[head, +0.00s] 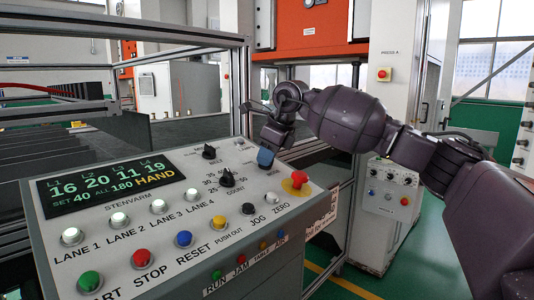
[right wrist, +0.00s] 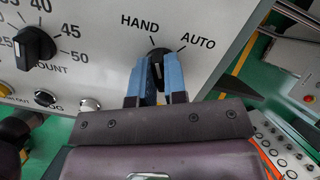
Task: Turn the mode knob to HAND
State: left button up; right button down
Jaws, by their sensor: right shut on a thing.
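The mode knob (right wrist: 158,57) is a black knob on the light grey panel, with the labels HAND and AUTO above it in the right wrist view. My right gripper (right wrist: 159,80) is shut on it, one blue finger on each side. The knob is partly hidden between the fingers; what shows of it points up, roughly toward the HAND mark. In the head view, my right gripper (head: 265,158) is at the panel's right side and hides the knob. The display (head: 112,180) reads HAND in yellow. My left gripper is not in view.
The COUNT knob (head: 227,178) and another black knob (head: 209,152) are left of my right gripper. A red mushroom button (head: 299,178) on a yellow base is close below right. Several coloured buttons line the panel's front. Metal frame posts stand behind.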

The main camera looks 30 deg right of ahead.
jog(key=shift+n, duration=0.9)
jog(key=c, duration=1.2)
grip_release()
jog(key=shift+o, duration=0.2)
jog(key=shift+r, duration=0.15)
jog(key=v, duration=1)
jog(key=shift+r, duration=0.25)
jog(key=shift+d, duration=0.15)
